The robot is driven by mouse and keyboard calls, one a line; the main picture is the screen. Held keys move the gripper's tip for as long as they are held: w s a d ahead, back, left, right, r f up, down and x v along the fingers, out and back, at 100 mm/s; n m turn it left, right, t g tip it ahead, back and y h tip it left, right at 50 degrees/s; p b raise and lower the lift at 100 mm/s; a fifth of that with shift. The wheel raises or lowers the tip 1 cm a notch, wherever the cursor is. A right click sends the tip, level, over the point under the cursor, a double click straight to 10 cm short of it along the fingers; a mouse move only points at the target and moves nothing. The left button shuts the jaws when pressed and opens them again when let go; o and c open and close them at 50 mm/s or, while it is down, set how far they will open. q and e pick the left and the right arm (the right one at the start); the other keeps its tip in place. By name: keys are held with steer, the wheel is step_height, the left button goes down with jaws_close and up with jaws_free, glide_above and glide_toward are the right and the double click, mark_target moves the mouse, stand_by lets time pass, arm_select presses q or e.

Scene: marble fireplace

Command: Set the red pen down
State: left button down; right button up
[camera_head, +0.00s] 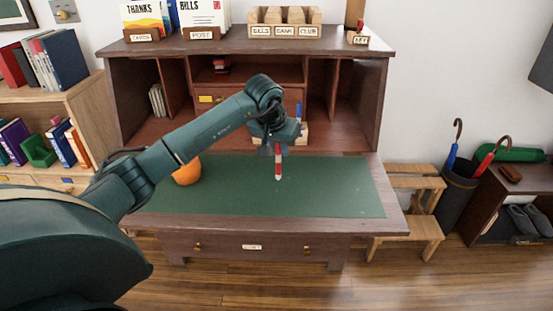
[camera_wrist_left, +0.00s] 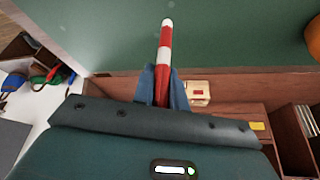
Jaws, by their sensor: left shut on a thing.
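My left gripper (camera_head: 272,147) is over the back part of the desk's green mat (camera_head: 330,190). It is shut on the red pen (camera_head: 278,167), which is red with white bands. In the head view the pen hangs upright with its tip pointing down. In the left wrist view the pen (camera_wrist_left: 164,50) sticks out from between the blue fingers (camera_wrist_left: 160,85), with the green mat behind it. I cannot tell whether the tip touches the mat. The right gripper is not in view.
An orange ball-like object (camera_head: 187,172) sits on the mat's left part. Behind the gripper is a small light holder (camera_head: 298,133) with blue on it, partly hidden. The desk's cubbyholes (camera_head: 318,95) rise at the back. The mat's front and right are clear.

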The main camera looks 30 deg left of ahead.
mark_target(278, 154)
arm_select(q)
steer(key=shift+f, duration=1.75)
steer(key=shift+f, duration=0.2)
steer(key=c, duration=1.4)
jaws_free()
